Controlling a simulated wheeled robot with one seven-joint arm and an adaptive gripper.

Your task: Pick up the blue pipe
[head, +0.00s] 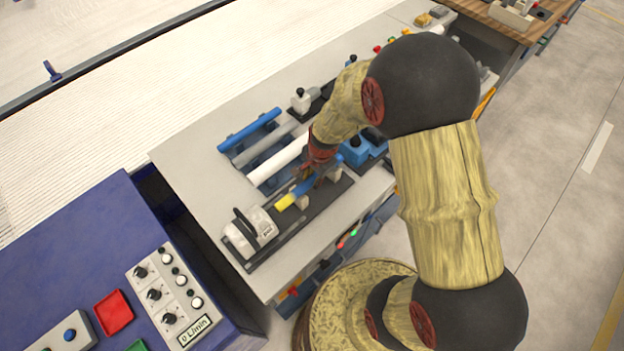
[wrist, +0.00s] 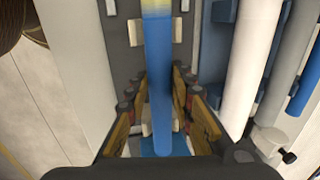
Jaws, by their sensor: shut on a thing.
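A blue pipe (wrist: 158,55) with a yellow end runs lengthwise between my fingers in the wrist view. In the head view its yellow end (head: 285,202) shows beyond my gripper, over the dark fixture at the front of the bench. My gripper (wrist: 162,88) is shut on the pipe, one finger on each side. In the head view my gripper (head: 322,172) partly hides the pipe. Pale support blocks (wrist: 136,33) show beside the pipe. I cannot tell whether the pipe rests on them or is just clear of them.
A rack beside the fixture holds a white pipe (head: 278,160), a grey pipe (head: 266,138) and another blue pipe (head: 249,130). A white machine unit (head: 250,232) stands at the fixture's left end. The bench's left part (head: 190,165) is clear.

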